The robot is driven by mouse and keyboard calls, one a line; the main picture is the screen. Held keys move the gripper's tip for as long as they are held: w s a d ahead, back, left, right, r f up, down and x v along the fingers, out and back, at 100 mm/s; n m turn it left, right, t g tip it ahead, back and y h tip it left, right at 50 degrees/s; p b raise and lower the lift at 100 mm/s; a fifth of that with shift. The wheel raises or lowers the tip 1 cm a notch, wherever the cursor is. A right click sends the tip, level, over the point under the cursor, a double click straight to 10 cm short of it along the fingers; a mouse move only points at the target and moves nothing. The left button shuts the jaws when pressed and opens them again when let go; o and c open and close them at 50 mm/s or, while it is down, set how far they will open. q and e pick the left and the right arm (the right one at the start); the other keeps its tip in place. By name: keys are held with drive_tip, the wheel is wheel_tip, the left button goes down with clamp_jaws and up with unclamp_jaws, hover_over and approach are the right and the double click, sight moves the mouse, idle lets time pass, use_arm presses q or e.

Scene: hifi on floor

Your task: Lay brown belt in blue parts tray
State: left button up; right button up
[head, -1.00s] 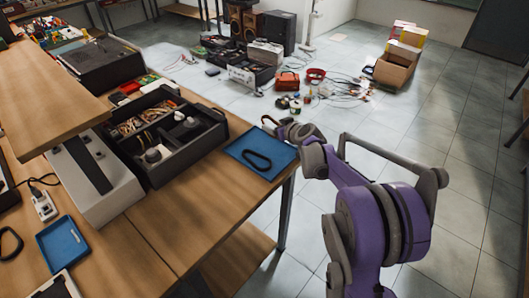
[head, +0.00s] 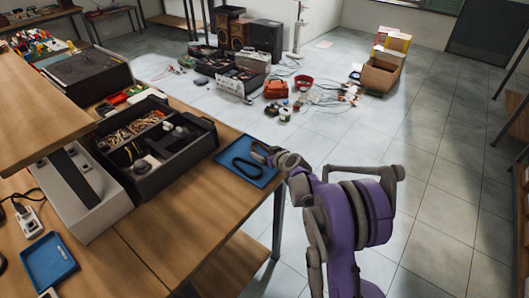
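A dark belt loop (head: 246,169) lies in a blue tray (head: 264,181) at the right end of the wooden table. It looks nearly black, so I cannot tell whether it is brown. My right gripper (head: 259,152) is at the tray's far right side, close to the belt. Its fingers are small and dark, and I cannot tell whether they are open or touch the belt. My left gripper is not in view.
A black open box (head: 150,180) with wires and dark parts stands left of the belt's tray. A grey box (head: 95,195) stands beside it. A raised wooden shelf (head: 45,110) overhangs the left. Bare tabletop (head: 190,215) lies in front of the tray.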

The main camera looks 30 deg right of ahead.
drive_tip(key=v, duration=1.2)
drive_tip(key=shift+n+g+y, duration=0.3)
drive_tip(key=shift+g+y, duration=0.4)
drive_tip(key=s+a, duration=0.1)
drive_tip(key=a, duration=0.1)
drive_tip(key=s+a, duration=0.1)
drive_tip(key=a, duration=0.2)
drive_tip(key=s+a, duration=0.1)
drive_tip(key=a, duration=0.2)
drive_tip(key=shift+s+r, duration=0.25)
drive_tip(key=shift+r, duration=0.1)
drive_tip(key=s+a+g, duration=0.2)
drive_tip(key=s+a, duration=0.6)
drive_tip(key=s+a+f+g, duration=0.2)
drive_tip(key=s, duration=0.6)
drive_tip(key=s+a+f+g+h, duration=0.1)
drive_tip(key=s+a+f+g, duration=0.1)
drive_tip(key=s, duration=0.7)
drive_tip(key=shift+s+a, duration=0.3)
drive_tip(key=shift+a, duration=0.1)
